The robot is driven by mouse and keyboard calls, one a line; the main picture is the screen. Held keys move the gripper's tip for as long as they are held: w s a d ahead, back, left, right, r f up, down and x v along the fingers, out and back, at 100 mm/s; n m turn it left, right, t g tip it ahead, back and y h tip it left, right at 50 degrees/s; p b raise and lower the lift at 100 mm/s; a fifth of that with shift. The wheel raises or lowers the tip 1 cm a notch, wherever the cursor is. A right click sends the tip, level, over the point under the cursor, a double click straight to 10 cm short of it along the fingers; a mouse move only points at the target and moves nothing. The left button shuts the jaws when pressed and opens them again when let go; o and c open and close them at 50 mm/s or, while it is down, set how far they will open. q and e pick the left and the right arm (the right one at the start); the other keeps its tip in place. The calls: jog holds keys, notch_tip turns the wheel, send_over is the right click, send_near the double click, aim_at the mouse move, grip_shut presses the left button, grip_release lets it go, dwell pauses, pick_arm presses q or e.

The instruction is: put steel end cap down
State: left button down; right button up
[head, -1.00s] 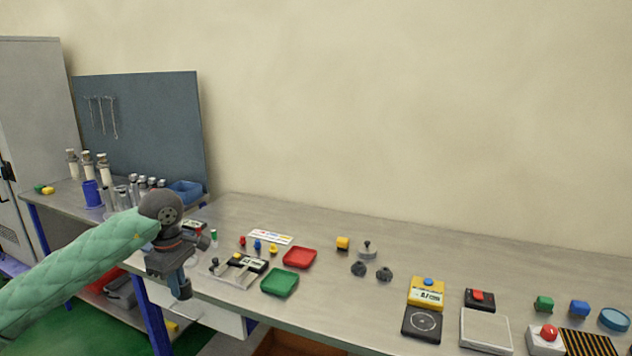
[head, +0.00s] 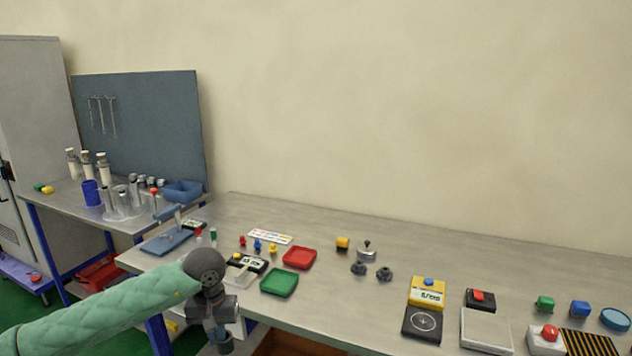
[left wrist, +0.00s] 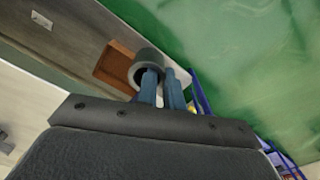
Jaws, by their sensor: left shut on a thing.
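My left gripper (head: 222,334) hangs low in front of the bench's front edge, at the bottom of the head view. In the left wrist view its two blue fingers (left wrist: 161,88) are shut on a grey, round, hollow cap (left wrist: 147,63), which I take to be the steel end cap. The cap sits at the fingertips with its dark opening showing, and the floor and an orange-brown open space lie beyond it. In the head view only a small grey part of the cap (head: 225,345) shows under the fingers. My right gripper is not in view.
A green tray (head: 279,283) and a red tray (head: 299,258) lie on the bench (head: 330,307). A blue press (head: 167,238) stands left. Small dark parts (head: 384,273), scales (head: 423,322) and a red button box (head: 546,338) are further right. Bare bench lies between.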

pick_arm(q)
jog(key=s+d+f, duration=0.2)
jog(key=s+f, duration=0.3)
jog(key=f, duration=0.2)
jog(key=shift+s+d+f+m, duration=0.15)
jog(key=shift+s+d+m, duration=0.15)
jog(key=shift+m, duration=0.1)
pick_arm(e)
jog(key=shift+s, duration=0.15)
